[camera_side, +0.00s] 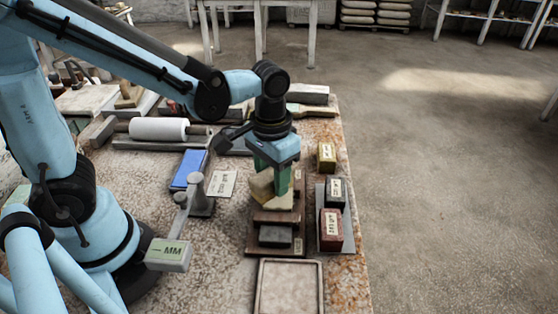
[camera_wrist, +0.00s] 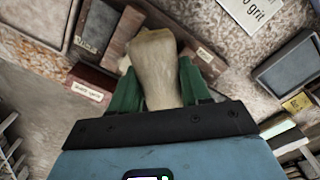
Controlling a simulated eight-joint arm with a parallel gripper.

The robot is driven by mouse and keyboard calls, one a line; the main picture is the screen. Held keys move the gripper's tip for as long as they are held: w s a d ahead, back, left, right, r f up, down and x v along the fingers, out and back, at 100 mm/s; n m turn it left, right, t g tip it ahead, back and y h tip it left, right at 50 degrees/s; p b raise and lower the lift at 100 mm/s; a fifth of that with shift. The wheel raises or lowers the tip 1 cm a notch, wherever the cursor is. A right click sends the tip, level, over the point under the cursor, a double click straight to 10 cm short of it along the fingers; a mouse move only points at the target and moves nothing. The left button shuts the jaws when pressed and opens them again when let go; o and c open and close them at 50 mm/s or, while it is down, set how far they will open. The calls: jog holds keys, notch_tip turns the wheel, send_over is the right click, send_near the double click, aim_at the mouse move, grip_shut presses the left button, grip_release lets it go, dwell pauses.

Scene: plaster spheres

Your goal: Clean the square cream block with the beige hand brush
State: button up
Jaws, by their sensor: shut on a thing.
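My gripper (camera_side: 277,182) has green fingers and is shut on the beige hand brush (camera_side: 261,186). In the wrist view the brush (camera_wrist: 157,65) sits between the fingers of my gripper (camera_wrist: 158,75) as a pale, rounded body. A cream piece (camera_side: 284,203) shows just below the fingers in the side view, over a brown wooden stand (camera_side: 252,240); it seems to be the square cream block. The brush and fingers hide most of it, and I cannot tell whether the brush touches it.
A dark grey block (camera_side: 275,236) lies at the stand's near end. A shallow tray (camera_side: 290,261) lies in front. A blue block (camera_side: 188,170) and a white roller (camera_side: 158,130) lie left.

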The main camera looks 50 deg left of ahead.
jog(key=shift+s+f, duration=0.1)
jog(key=shift+s, duration=1.05)
jog(key=shift+w, duration=0.15)
jog(key=shift+w, duration=2.1)
jog(key=shift+s, duration=0.1)
jog(key=shift+s, duration=2.15)
